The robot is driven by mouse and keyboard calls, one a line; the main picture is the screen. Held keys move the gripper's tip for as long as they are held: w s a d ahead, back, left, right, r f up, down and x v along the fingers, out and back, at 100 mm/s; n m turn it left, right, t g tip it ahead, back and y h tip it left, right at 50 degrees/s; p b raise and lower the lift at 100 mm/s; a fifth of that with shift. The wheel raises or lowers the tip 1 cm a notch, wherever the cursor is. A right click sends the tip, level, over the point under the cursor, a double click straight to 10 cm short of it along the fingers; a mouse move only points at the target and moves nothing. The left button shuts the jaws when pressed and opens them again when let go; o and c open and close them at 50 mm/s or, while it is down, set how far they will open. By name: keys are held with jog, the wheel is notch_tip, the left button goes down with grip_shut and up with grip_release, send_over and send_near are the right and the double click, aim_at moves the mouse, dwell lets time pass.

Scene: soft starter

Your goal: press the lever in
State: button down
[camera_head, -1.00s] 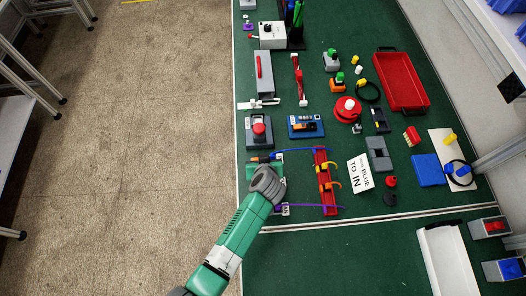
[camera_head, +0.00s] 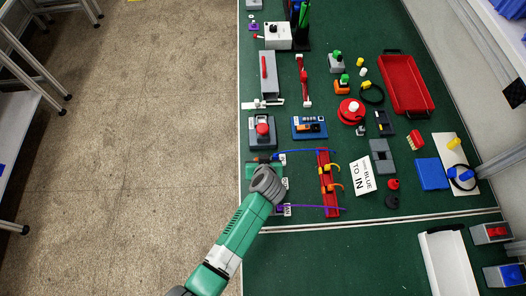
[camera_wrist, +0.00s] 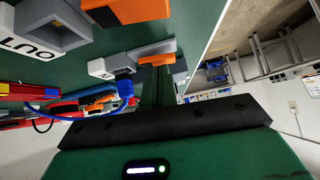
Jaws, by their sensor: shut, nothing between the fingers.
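In the wrist view a small grey terminal (camera_wrist: 105,68) carries an orange lever (camera_wrist: 150,51). My shut, empty gripper (camera_wrist: 157,68) has its fingertips at the lever's underside as pictured; I cannot tell if they touch. A blue wire (camera_wrist: 127,88) hangs near the terminal.
A red rack (camera_head: 325,182) with coloured wires stands right of my gripper. A blue unit (camera_head: 309,127) and a grey box with a red knob (camera_head: 262,131) stand beyond. A sign (camera_head: 362,176) reads BLUE TO IN. The bench's left edge is close; the floor beyond is clear.

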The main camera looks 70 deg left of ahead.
jog(key=a+r+p+v, duration=0.2)
jog(key=p+v, duration=0.1)
jog(key=v, duration=0.9)
jog(key=shift+w+d+r+p, duration=0.25)
jog(key=shift+d+r+p, duration=0.05)
jog(key=shift+d, duration=0.05)
